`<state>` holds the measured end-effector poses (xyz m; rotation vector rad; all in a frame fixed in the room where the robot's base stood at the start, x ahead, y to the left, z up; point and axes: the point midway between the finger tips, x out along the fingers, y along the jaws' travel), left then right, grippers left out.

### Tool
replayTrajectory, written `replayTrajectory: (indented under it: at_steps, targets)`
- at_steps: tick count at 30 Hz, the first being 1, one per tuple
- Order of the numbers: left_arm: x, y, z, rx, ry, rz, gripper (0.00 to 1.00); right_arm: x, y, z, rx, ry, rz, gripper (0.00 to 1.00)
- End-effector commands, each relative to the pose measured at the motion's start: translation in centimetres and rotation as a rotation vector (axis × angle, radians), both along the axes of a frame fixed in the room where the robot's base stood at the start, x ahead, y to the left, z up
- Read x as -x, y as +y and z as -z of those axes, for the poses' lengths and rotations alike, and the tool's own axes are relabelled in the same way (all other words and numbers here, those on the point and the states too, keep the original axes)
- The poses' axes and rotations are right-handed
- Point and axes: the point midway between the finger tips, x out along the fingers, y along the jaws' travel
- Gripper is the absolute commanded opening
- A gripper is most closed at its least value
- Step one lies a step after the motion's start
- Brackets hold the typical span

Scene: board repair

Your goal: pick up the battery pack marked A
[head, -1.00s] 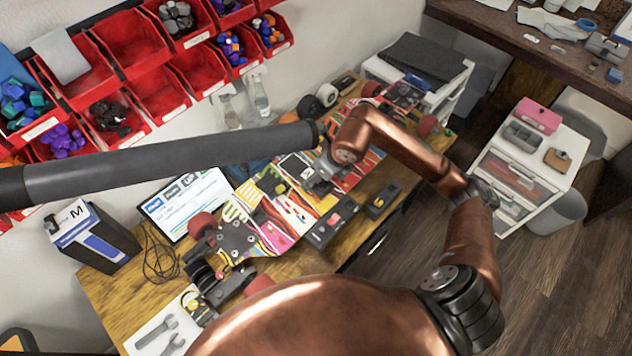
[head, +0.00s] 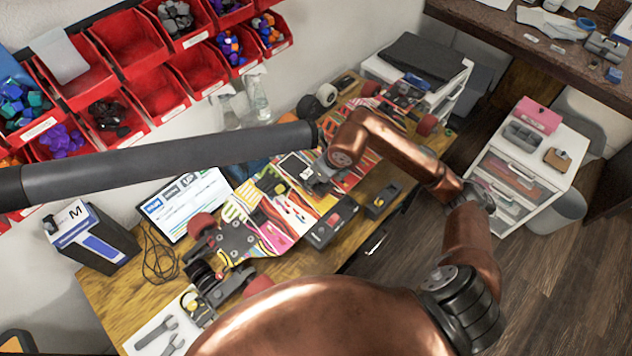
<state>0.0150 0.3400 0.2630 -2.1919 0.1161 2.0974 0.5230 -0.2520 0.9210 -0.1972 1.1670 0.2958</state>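Two black box-shaped packs lie on the wooden workbench at the near side of the colourful skateboard (head: 290,215). One black pack with a red part (head: 333,222) is beside the board's edge. Another black pack with a small yellow part (head: 383,200) is to its right. I cannot read a letter A on either. My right arm, copper coloured, reaches in from the right, and its gripper (head: 314,176) is over the board, up and left of the packs. Its fingers are too small and partly hidden to tell open from shut. My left gripper is not in view.
A dark grey tube (head: 180,155) crosses above the bench from the left. A tablet screen (head: 188,203), a box marked M (head: 92,237) and a white tray with tools (head: 165,333) are at left. Red bins (head: 160,92) hang behind. A white drawer unit (head: 525,165) stands right.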

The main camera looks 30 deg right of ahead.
Motion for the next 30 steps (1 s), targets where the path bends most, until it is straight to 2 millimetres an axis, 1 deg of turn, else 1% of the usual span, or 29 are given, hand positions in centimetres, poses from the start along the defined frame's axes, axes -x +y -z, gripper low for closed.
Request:
replayTrajectory:
  at_steps: [1, 2, 11, 17, 20, 23, 27, 30]
  targets:
    - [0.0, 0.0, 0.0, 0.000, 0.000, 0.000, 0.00, 0.0, 0.0, 0.0, 0.000, 0.000, 0.000, 0.23]
    - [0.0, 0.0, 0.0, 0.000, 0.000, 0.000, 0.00, 0.0, 0.0, 0.0, 0.000, 0.000, 0.000, 0.21]
    - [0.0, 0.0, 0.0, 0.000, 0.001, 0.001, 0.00, -0.1, 0.0, -0.1, -0.001, -0.003, 0.000, 0.01]
    - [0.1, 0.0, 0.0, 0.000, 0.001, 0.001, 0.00, -0.1, 0.0, -0.2, 0.000, -0.003, 0.000, 0.00]
    - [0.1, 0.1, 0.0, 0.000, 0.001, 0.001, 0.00, -0.1, 0.0, -0.7, 0.000, -0.004, -0.001, 0.00]
    - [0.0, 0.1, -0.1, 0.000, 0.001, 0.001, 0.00, -0.1, 0.0, -1.5, 0.002, -0.005, -0.001, 0.00]
    - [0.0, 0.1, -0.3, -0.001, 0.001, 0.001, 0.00, -0.1, 0.0, -3.6, 0.002, -0.006, -0.002, 0.00]
    - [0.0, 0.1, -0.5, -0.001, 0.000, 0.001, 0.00, 1.4, -0.5, -5.2, 0.003, -0.006, -0.001, 0.00]
